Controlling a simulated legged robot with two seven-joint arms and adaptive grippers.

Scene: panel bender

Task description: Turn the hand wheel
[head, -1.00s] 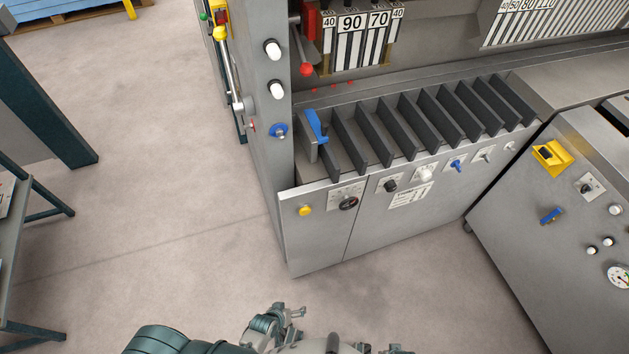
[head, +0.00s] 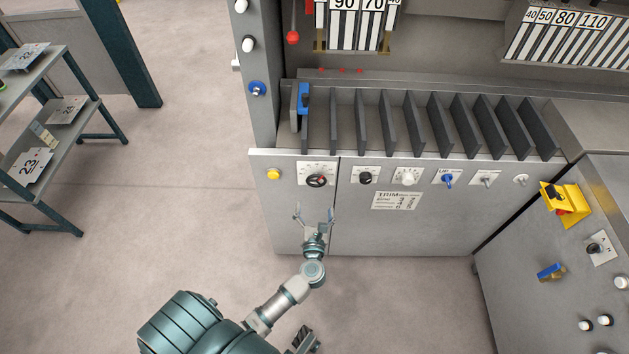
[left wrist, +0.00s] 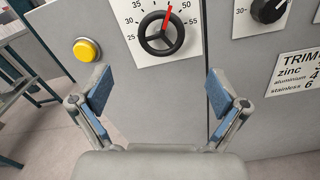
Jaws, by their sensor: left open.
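The hand wheel (head: 317,181) is a small black spoked wheel with a red pointer, on a white dial plate on the grey front panel. In the left wrist view the hand wheel (left wrist: 161,34) is ahead, with its pointer up and slightly right, near the 50 mark. My left gripper (head: 314,217) is open and empty, just below the hand wheel in the head view. In the left wrist view its blue-padded fingers (left wrist: 157,92) stand wide apart, one to each side below the wheel, not touching it.
A yellow button (head: 273,174) is left of the wheel. A black knob (head: 365,178), a white knob (head: 407,177) and a blue switch (head: 447,179) are to its right. A shelf rack (head: 62,130) stands at the left; the floor between is clear.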

